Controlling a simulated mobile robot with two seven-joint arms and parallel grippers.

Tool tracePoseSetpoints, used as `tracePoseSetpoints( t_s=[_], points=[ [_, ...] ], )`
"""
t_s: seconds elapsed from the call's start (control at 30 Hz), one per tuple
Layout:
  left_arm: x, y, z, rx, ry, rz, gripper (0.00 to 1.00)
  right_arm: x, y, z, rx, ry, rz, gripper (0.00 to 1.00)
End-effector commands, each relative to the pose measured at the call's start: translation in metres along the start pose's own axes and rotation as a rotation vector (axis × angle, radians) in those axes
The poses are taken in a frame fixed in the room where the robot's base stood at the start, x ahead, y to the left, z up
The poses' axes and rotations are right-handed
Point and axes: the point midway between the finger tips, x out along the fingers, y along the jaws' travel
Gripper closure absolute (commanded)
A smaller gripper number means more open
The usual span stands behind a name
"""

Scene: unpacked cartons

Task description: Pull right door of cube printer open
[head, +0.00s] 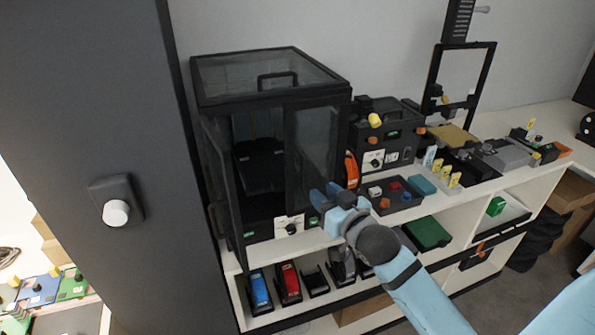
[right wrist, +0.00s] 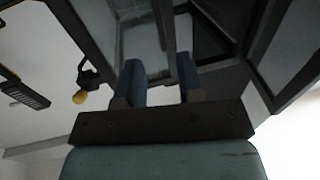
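The cube printer (head: 273,94) is a black-framed box with clear panels, standing on the white shelf top. Its left door (head: 224,190) is swung open to the left. Its right door (head: 316,140) looks shut or nearly shut; I cannot tell if it is slightly ajar. My right gripper (head: 333,196) is in front of the right door's lower part and hides some of it. In the right wrist view the right gripper (right wrist: 160,82) has its two blue fingers apart, with a clear panel (right wrist: 143,40) just beyond or between them; contact is unclear. My left gripper is not in view.
A second black machine (head: 385,135) and a tray of coloured parts (head: 392,197) stand close to the right. An orange spool (head: 351,169) is beside the printer. Cartridges (head: 288,280) lie on the lower shelf. A dark pillar (head: 95,130) rises at left.

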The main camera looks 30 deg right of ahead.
Motion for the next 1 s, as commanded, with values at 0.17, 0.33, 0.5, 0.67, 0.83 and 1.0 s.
tracePoseSetpoints(
  t_s=[0.17, 0.33, 0.5, 0.67, 0.83, 1.0],
  points=[
    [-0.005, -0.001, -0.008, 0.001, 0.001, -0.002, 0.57, 0.041, 0.0, -0.003, -0.001, 0.002, 0.0, 0.66],
    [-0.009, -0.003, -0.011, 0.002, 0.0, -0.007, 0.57, 0.071, 0.0, -0.002, -0.001, 0.001, 0.0, 0.66],
    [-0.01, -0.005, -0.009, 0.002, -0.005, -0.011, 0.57, 0.089, 0.0, -0.001, -0.001, 0.0, 0.0, 0.66],
    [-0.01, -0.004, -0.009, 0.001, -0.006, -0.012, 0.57, 0.095, 0.0, 0.0, -0.001, -0.001, -0.001, 0.66],
    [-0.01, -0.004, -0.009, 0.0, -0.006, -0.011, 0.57, 0.095, 0.0, 0.0, -0.001, -0.001, -0.001, 0.66],
    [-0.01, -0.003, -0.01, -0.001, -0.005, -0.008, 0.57, 0.095, 0.0, 0.0, -0.001, -0.001, -0.001, 0.93]
  ],
)
